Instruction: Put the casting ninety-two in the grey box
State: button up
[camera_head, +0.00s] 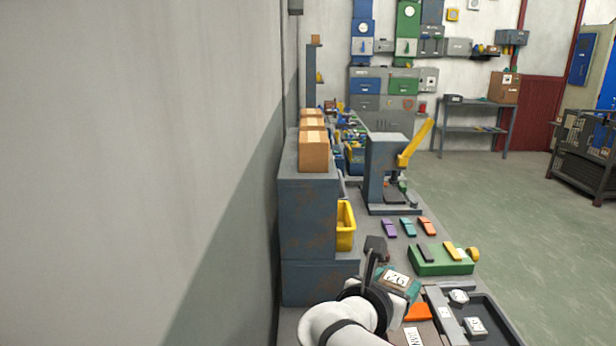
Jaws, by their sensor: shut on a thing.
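My gripper (384,281) is at the bottom middle, above the near end of the workbench. It is shut on a teal and brown block with a white label (397,279). The label's dark digits are tilted and small; they look like 92, but I cannot be sure. My wrist hides part of the block and bench. To the right, a dark tray (497,333) holds grey pieces with white labels, one (475,327) inside it and one (458,297) near its far left edge. I cannot tell which container is the grey box.
A green block (440,262) with coloured pieces lies just beyond my gripper. An orange piece (418,313) lies close by. A grey press (384,172) with a yellow lever stands farther back. A rusty cabinet (307,215) with a yellow bin (346,228) stands left.

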jog(key=s+a+r+n+t+y, duration=0.25)
jog(key=a+r+y, duration=0.2)
jog(key=r, duration=0.25)
jog(key=s+d+f+m+g+h, duration=0.25)
jog(key=d+f+h, duration=0.2)
jog(key=f, duration=0.45)
jog(key=s+d+f+m+g+h, duration=0.1)
jog(key=d+f+m+g+h, duration=0.3)
jog(key=f, duration=0.5)
jog(key=s+d+f+m+g+h, duration=0.2)
jog(key=s+d+f+m+g, duration=0.5)
jog(key=s+d+f, duration=0.5)
jog(key=w+a+f, duration=0.4)
jog(key=w+a, duration=0.1)
jog(key=w+a+f, duration=0.2)
jog(key=shift+w+a+f, duration=0.1)
jog(key=shift+w+a, duration=0.25)
jog(key=shift+w, duration=0.05)
jog(key=shift+w+a+f, duration=0.1)
jog(key=shift+f, duration=1)
jog(key=shift+w+a+f, duration=0.1)
jog(key=shift+f, duration=0.95)
jog(key=o, duration=1.5)
jog(key=shift+c, duration=0.2)
